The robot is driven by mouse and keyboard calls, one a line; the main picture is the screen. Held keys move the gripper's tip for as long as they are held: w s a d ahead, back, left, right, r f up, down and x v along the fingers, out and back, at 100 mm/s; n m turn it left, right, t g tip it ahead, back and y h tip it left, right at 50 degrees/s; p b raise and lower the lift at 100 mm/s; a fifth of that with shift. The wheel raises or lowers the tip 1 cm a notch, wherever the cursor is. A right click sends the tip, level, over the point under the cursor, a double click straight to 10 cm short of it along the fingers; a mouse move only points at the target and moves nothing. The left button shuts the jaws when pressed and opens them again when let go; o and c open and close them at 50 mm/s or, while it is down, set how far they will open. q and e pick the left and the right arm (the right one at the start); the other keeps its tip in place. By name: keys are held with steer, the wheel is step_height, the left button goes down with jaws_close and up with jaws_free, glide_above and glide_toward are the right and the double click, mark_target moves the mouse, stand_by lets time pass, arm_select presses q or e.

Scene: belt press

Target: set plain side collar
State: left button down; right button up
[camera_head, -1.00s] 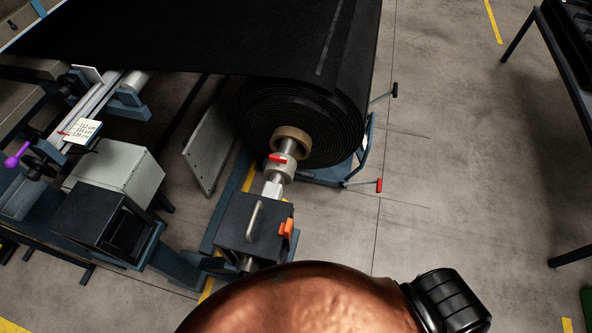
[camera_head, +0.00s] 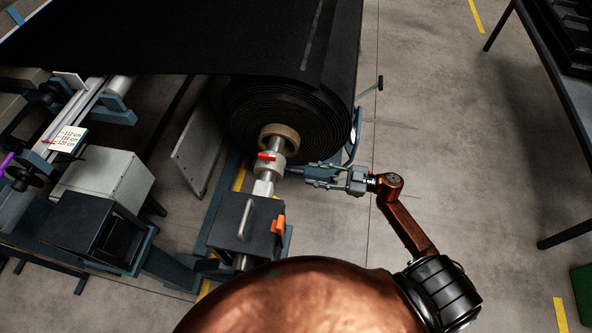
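The plain side collar (camera_head: 270,172) is a pale ring with a red lever (camera_head: 267,156). It sits on the metal shaft (camera_head: 264,187), between the tan core (camera_head: 278,136) of the black roll and a dark bearing block (camera_head: 243,222). My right gripper (camera_head: 307,174) is to the right of the collar, fingers pointing left at it. Its two fingers look spread apart with nothing between them, and a gap shows between them and the collar. My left gripper is out of view.
The large black belt roll (camera_head: 290,105) hangs just above the collar. An orange catch (camera_head: 279,224) is on the bearing block. A grey panel (camera_head: 194,155) stands left of the shaft. The floor (camera_head: 440,120) to the right is clear up to a dark table (camera_head: 552,70).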

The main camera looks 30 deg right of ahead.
mark_target(285, 169)
steer(key=x, duration=0.7)
steer(key=shift+f, duration=0.1)
jaws_close()
stand_by(0.3)
